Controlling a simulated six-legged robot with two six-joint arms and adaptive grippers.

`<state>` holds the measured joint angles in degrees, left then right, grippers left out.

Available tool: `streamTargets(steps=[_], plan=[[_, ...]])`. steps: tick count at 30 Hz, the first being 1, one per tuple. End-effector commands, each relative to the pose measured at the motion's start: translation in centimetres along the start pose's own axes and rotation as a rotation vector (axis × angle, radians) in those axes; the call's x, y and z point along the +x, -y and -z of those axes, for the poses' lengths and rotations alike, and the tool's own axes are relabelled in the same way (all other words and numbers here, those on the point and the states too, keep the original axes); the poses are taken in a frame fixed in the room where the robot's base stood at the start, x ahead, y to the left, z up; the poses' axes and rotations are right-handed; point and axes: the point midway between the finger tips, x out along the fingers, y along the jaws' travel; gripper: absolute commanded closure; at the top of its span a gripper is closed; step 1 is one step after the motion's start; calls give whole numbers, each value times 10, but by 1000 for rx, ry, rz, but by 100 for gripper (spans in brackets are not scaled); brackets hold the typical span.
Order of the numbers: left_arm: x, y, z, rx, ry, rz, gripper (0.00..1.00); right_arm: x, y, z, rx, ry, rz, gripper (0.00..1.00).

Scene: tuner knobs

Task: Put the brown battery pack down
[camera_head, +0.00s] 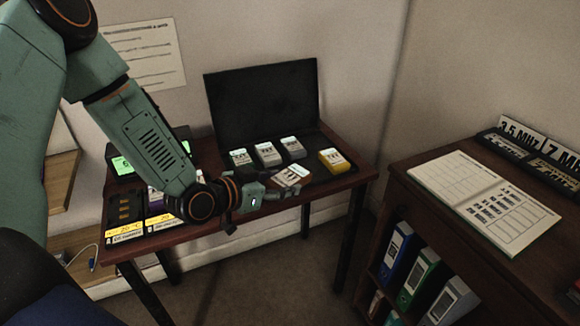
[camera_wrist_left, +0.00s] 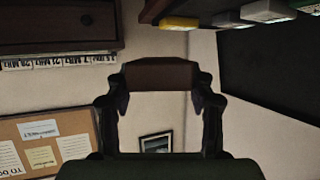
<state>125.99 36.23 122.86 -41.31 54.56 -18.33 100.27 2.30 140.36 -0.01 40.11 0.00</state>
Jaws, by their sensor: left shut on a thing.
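My left gripper (camera_head: 294,187) is shut on the brown battery pack (camera_head: 292,176), which has a pale label on top. The pack is at the front edge of the open black case (camera_head: 262,105), and I cannot tell whether it touches anything below. In the left wrist view the brown pack (camera_wrist_left: 160,76) sits between the two fingers of the left gripper (camera_wrist_left: 160,90). My right gripper is not in view.
Grey-white packs (camera_head: 267,153) and a yellow pack (camera_head: 334,160) stand in the case. A dark charger (camera_head: 125,207) is at the table's left, beside a green display (camera_head: 122,165). A shelf with binders (camera_head: 425,275) and an open booklet (camera_head: 485,200) stands to the right.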

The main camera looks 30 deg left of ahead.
Motion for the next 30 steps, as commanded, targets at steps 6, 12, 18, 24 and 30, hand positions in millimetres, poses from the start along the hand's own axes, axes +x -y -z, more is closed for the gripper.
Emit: streamTargets(steps=[6, 12, 18, 24, 30], plan=[[24, 51, 2, -106, -2, 270, 81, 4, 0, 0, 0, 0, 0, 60], [35, 87, 7, -204, -3, 502, 81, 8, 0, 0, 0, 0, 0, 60], [37, 109, 13, -295, -3, 718, 81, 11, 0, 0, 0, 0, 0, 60], [33, 117, 15, -377, -3, 913, 81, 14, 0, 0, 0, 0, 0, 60], [26, 115, 14, -437, -3, 1054, 81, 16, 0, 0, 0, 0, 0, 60]])
